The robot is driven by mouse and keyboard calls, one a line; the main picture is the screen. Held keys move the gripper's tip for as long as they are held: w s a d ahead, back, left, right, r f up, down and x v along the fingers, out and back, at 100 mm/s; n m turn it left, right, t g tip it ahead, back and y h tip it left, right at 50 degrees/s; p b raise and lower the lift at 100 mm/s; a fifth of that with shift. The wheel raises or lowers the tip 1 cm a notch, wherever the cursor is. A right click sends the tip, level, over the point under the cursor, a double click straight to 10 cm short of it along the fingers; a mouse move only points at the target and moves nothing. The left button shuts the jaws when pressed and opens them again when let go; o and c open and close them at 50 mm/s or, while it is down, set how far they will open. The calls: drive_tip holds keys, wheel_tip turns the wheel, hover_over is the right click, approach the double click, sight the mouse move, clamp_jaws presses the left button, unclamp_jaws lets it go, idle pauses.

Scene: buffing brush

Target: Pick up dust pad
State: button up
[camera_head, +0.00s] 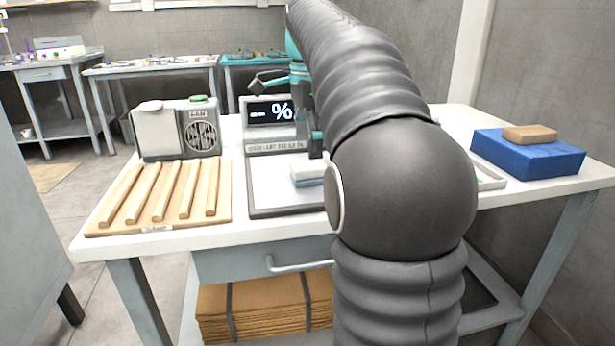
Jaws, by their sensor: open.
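A small pad (308,172), white on top and blue below, lies on the pale plate of a device with a "%" readout; it looks like the dust pad. Its right end is hidden behind my arm. A tan block (530,133) on a blue block at the right is another pad-like thing. My gripper (316,143) is open, behind my arm's large dark joint, seemingly above and behind the small pad. Its fingertips are mostly hidden, and I see no contact with the pad.
The readout device (272,125) stands behind the plate (275,208). A wooden ribbed rack (128,221) and a grey fan unit (200,130) stand left. The blue block (528,155) is at the right. The white tabletop (150,243) is clear along its front edge.

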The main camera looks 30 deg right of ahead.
sight(308, 163)
drive_tip(key=shift+f+b, duration=0.65)
drive_tip(key=shift+f, duration=2.2)
drive_tip(key=shift+c, duration=0.2)
drive_tip(key=c, duration=1.2)
